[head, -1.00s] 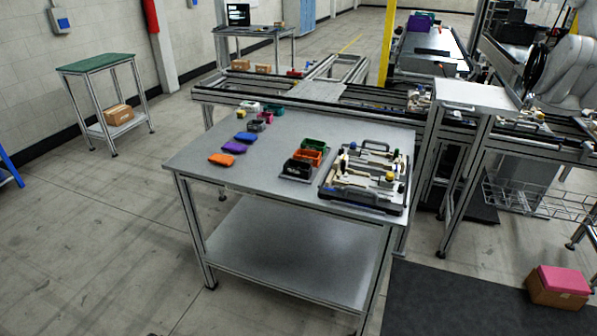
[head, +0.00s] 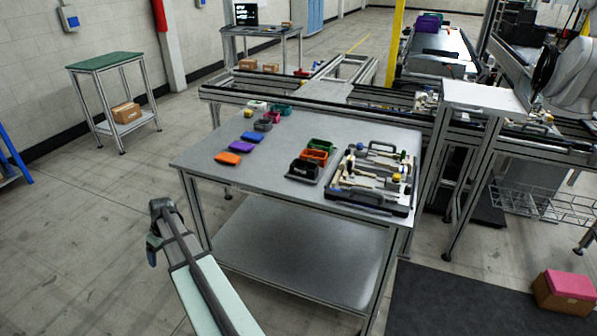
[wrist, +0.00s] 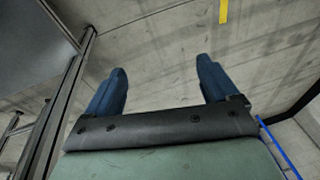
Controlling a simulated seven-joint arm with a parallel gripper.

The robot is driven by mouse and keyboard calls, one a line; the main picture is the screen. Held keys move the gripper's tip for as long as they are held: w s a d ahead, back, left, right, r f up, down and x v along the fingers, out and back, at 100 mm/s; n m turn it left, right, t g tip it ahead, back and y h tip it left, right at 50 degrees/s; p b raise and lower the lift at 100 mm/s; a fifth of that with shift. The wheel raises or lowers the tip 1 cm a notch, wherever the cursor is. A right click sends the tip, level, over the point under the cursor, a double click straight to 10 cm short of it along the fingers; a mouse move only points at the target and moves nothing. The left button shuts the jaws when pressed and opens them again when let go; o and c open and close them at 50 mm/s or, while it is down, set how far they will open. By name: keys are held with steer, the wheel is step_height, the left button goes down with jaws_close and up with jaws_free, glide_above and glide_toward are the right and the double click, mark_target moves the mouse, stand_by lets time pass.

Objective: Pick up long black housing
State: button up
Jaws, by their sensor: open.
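A black housing (head: 303,168) stands at the front of a short row on the table, with an orange housing (head: 315,156) and a green housing (head: 321,146) behind it. My gripper (head: 156,230) is off the table's left front corner, to the left of the black housing and well apart from it. In the wrist view my gripper (wrist: 161,70) shows two blue fingers spread apart with only floor between them. No housing shows in the wrist view.
A pallet fixture (head: 372,208) with a handle and several parts sits right of the row. Orange (head: 228,158), purple (head: 243,147) and blue (head: 252,137) flat pieces lie on the left. The table (head: 275,180) is bare along its front left.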

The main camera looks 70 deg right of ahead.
steer(key=s+d+r+t+h, duration=0.1)
steer(key=s+d+r, duration=0.1)
steer(key=d+r, duration=0.95)
steer(key=s+d+r+t+h, duration=0.1)
steer(key=s+d+r+t, duration=0.1)
steer(key=d+r, duration=0.95)
steer(key=s+d+r, duration=0.3)
steer(key=s+d, duration=0.3)
steer(key=s, duration=0.7)
steer(key=s+d+r, duration=0.3)
steer(key=s+d, duration=0.4)
steer(key=s, duration=0.6)
steer(key=s+d+r, duration=0.3)
steer(key=s+d, duration=0.3)
steer(key=s, duration=0.7)
glide_above(308, 163)
steer(key=s+a, duration=0.2)
steer(key=s, duration=0.1)
steer(key=shift+n+g, duration=0.3)
steer(key=shift+g, duration=0.1)
step_height(308, 163, down, 7)
steer(key=shift+r, duration=0.1)
steer(key=shift+a+x, duration=0.15)
steer(key=shift+x, duration=1.15)
steer(key=shift+a+x, duration=0.15)
steer(key=shift+x, duration=1.2)
steer(key=shift+w, duration=0.1)
steer(key=c, duration=1.1)
steer(key=shift+r, duration=0.1)
steer(key=shift+c, duration=0.2)
